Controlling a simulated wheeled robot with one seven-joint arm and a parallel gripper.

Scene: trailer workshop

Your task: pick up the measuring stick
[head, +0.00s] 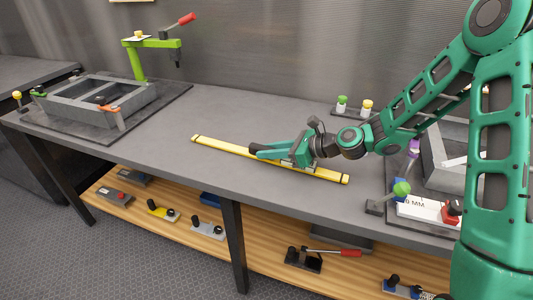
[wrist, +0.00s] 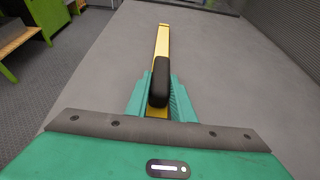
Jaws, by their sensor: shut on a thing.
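The measuring stick (head: 222,146) is a long, thin yellow bar with dark marks near its ends. In the head view it lies along the grey workbench, slanting from upper left to lower right. My green gripper (head: 258,150) is low over the bench at the stick's middle, shut on it. I cannot tell whether the stick is clear of the bench top.
A grey tray fixture (head: 100,98) and a green clamp post (head: 137,60) stand at the bench's left. Small yellow and green knobs (head: 354,106) are behind my arm. A fixture with a green ball lever (head: 402,188) stands at right. Tools lie on the wooden shelf (head: 270,245) below.

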